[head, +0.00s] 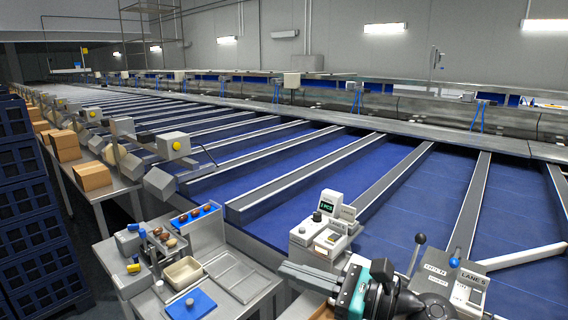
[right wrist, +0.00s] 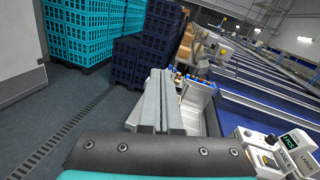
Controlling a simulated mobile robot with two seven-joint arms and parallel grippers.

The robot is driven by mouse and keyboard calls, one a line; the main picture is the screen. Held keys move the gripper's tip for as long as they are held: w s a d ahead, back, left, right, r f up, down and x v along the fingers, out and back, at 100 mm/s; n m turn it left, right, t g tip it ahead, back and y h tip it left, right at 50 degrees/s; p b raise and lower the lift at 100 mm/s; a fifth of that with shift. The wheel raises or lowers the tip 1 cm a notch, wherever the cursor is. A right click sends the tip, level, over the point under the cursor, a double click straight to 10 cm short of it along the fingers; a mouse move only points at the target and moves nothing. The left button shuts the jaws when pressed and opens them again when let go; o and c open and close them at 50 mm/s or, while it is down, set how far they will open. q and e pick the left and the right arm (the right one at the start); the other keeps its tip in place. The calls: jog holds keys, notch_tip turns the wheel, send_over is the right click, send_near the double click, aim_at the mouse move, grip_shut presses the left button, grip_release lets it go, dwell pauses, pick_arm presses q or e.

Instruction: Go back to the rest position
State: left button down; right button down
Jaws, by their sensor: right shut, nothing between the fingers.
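My right gripper (head: 284,268) is at the bottom of the head view, its grey fingers pointing left. The fingers lie together with nothing between them. In the right wrist view the shut fingers (right wrist: 163,72) point away from the camera, towards the work table and crates. The gripper is to the right of the steel work table (head: 218,240) and in front of a display unit marked in PCS (head: 327,212). My left gripper is not in view.
The table carries a beige tray (head: 183,271), a blue pad with a knob (head: 190,305) and dates on a blue strip (head: 195,214). A lever (head: 416,250) and a LANE 5 box (head: 468,283) are close to my right arm. Dark blue crates (head: 30,200) stand left.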

jog(key=w+d+r+m+t+h, duration=0.1)
jog(key=d+m+t+h, duration=0.3)
jog(key=m, duration=0.6)
jog(key=w+d+r+m+t+h, duration=0.1)
jog(key=d+m+t+h, duration=0.15)
jog(key=m+t, duration=0.6)
jog(key=s+d+f+m+g+h, duration=0.35)
jog(key=d+f+m+h, duration=0.45)
jog(key=m, duration=0.8)
jog(key=s+d+f+m+g+h, duration=0.1)
jog(key=s+f+m+g+h, duration=0.2)
jog(key=s+f+m+g, duration=0.6)
jog(key=s+a+f+m+g+y, duration=0.1)
jog(key=s+f+m+g, duration=0.25)
jog(key=s, duration=0.35)
jog(key=s+a+f+m+g+y, duration=0.15)
jog(key=s+f, duration=0.25)
jog(key=s, duration=0.4)
notch_tip(320, 180, down, 31)
jog(key=d+g+b, duration=0.1)
jog(key=b, duration=0.8)
jog(key=s+d+f+g+b, duration=0.1)
jog(key=s+f+b, duration=0.7)
jog(key=s+f, duration=0.8)
notch_tip(320, 180, down, 6)
jog(key=shift+s+d+r+h, duration=0.15)
jog(key=shift+d+h, duration=0.25)
jog(key=shift+d, duration=0.5)
